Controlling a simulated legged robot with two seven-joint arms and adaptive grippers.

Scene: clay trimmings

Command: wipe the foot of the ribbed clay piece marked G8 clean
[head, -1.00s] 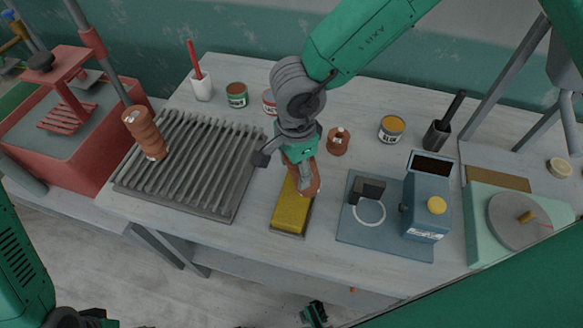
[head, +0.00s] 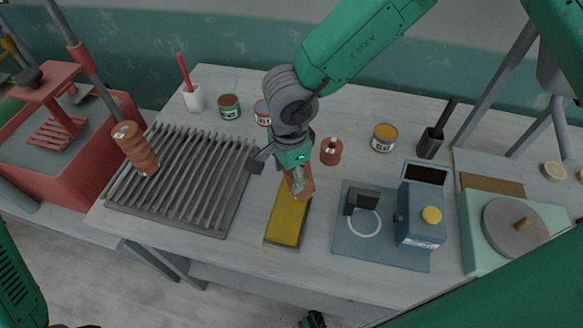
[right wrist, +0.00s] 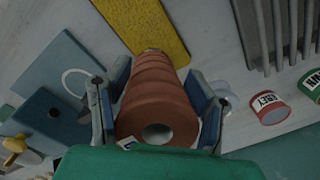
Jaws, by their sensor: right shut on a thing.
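My right gripper (head: 297,182) is shut on a ribbed clay piece (right wrist: 158,100), a brown-orange body with several rings. In the right wrist view its near end shows a round dark hollow, and its far end meets the edge of the yellow sponge (right wrist: 150,22). A pale tag shows partly beside the near end, but I cannot read G8. In the head view the piece is at the far end of the sponge (head: 288,218), which lies in a narrow tray. I cannot tell whether they touch. My left gripper is not in view.
A grey slatted rack (head: 185,185) is left, with another ribbed clay piece (head: 135,150) standing on it. A small clay piece (head: 331,152) and glaze tins (head: 384,138) stand behind. A blue plate (head: 350,245) with a blue box (head: 420,218) is right.

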